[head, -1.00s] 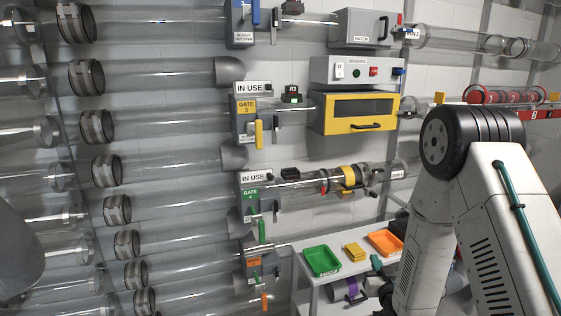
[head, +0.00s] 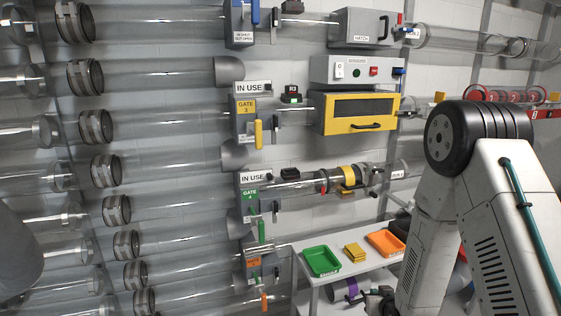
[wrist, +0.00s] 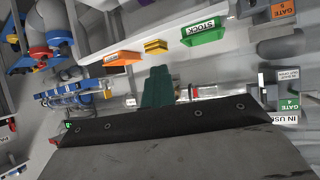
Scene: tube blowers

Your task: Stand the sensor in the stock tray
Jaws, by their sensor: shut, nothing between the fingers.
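The stock tray is the green tray (head: 322,261), on the white shelf. In the wrist view its STOCK label (wrist: 203,30) faces me at the top. My gripper (wrist: 158,87) shows in the wrist view as teal fingers, shut with nothing between them, apart from the tray. In the head view only a dark part of it shows at the bottom, below the shelf. I cannot tell for sure which thing is the sensor. A small black block with a green-lit R3 label (head: 292,94) sits by the gate 3 tube, and a plain black block (head: 290,174) by the gate 4 tube.
A yellow block (head: 354,252) and an orange tray (head: 385,243) stand right of the green tray on the shelf. A clear tube with a purple band (head: 351,288) lies below. Clear tubes and gates fill the left; a yellow-framed box (head: 360,112) hangs above.

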